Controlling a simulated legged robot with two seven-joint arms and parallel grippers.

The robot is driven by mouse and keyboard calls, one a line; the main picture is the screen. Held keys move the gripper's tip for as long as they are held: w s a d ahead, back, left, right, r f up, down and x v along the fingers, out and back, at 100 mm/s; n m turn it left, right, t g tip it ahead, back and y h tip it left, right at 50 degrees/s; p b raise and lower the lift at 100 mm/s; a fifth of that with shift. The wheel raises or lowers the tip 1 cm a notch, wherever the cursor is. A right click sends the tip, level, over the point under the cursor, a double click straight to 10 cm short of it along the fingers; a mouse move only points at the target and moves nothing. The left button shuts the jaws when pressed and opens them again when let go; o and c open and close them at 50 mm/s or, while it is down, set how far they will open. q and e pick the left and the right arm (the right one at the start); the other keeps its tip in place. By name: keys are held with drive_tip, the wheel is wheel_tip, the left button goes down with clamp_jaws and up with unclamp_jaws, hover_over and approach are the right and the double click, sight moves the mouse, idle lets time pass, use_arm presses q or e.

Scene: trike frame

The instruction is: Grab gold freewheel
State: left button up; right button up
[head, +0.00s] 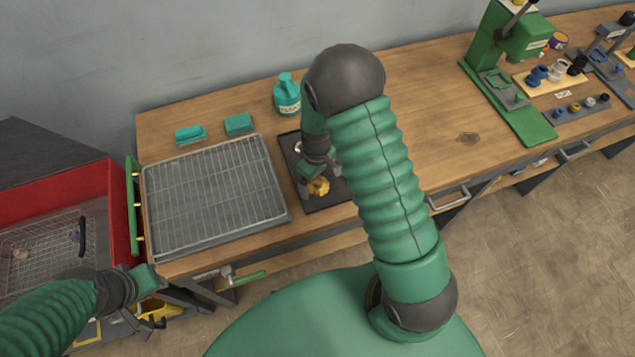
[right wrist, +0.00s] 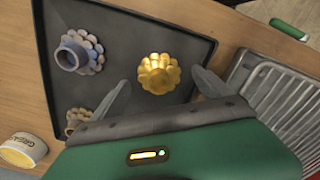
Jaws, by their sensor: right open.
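The gold freewheel (right wrist: 158,73) lies on a dark tray (right wrist: 125,22) in the right wrist view. It also shows in the head view (head: 319,187), partly covered by my right arm. My right gripper (right wrist: 163,88) is open and empty above the tray. Its two fingers are spread to either side of the freewheel in the wrist view, and they do not appear to touch it. My left gripper (head: 148,280) is at the lower left of the head view, near the bench edge; its fingers are too small to read.
A grey toothed part (right wrist: 80,52) and another partly hidden part (right wrist: 78,118) share the tray. A grease tin (right wrist: 22,150) stands outside it. A wire rack (head: 210,195) lies left of the tray in the head view. A teal bottle (head: 287,95) stands behind. The bench's middle right is clear.

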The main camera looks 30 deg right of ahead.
drive_tip(key=shift+d+f, duration=0.15)
drive_tip(key=shift+f, duration=0.1)
drive_tip(key=shift+s+d, duration=0.1)
drive_tip(key=c, duration=0.3)
drive_tip(key=shift+a, duration=0.2)
drive_tip(key=c, duration=1.2)
drive_tip(key=shift+r, duration=0.1)
drive_tip(key=c, duration=0.3)
